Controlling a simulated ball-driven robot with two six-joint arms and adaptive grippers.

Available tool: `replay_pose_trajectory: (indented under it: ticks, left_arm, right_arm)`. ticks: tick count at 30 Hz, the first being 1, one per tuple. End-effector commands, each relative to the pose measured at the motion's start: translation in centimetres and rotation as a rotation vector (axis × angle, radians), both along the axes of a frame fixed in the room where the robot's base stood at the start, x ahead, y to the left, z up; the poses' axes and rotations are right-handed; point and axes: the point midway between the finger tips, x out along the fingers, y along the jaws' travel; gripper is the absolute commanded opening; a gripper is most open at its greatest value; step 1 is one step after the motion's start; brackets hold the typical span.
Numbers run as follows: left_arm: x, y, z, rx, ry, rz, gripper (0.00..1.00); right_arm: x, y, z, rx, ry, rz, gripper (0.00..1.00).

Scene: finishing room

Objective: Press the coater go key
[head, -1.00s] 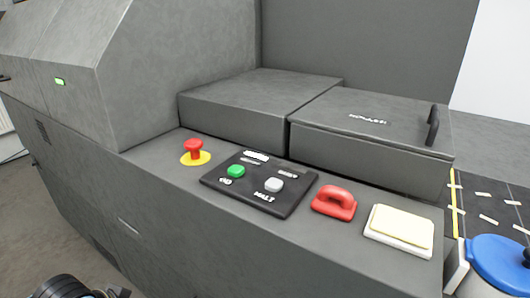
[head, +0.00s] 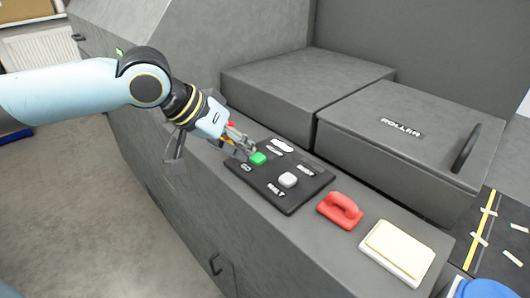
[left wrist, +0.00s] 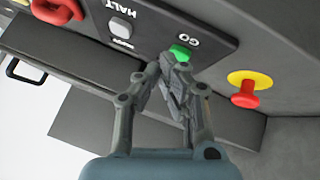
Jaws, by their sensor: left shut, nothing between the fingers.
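The green go key (head: 258,158) sits on the black control panel (head: 290,205) of the grey machine. In the left wrist view the green key (left wrist: 180,52) has the label GO beside it. My left gripper (head: 246,153) is shut and empty, its fingertips right at the green key; I cannot tell whether they touch it. In the left wrist view the shut fingertips (left wrist: 168,62) partly cover the key's near edge. The grey-white halt key (head: 288,180) is to the right of the green one. My right gripper is not in view.
A red stop button (left wrist: 245,97) on a yellow disc stands beside the panel, mostly hidden behind my left gripper in the head view. A red handle (head: 340,210) and a cream pad (head: 398,248) lie to the panel's right. Lidded boxes (head: 395,125) rise behind.

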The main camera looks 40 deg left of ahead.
Motion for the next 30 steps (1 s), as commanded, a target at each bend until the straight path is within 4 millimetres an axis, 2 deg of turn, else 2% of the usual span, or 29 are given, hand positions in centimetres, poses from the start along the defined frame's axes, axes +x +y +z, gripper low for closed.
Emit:
replay_pose_trajectory:
  ticks: [1, 6, 11, 23, 30]
  left_arm:
    - [1.0, 0.8, 1.4, -0.024, -0.012, 0.015, 0.00]
    - [3.4, 2.2, 5.0, -0.133, -0.029, 0.081, 0.00]
    - [4.5, 2.8, 6.8, -0.186, -0.036, 0.114, 0.00]
    - [4.7, 2.9, 7.2, -0.199, -0.038, 0.123, 0.00]
    - [4.7, 2.9, 6.3, -0.199, -0.037, 0.122, 0.00]
  right_arm:
    - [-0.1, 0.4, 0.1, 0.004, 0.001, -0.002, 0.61]
    - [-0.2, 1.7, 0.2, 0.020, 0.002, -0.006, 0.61]
    - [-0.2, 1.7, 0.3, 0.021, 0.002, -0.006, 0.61]
    - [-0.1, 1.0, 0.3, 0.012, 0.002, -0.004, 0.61]
    - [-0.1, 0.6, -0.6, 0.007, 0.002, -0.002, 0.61]
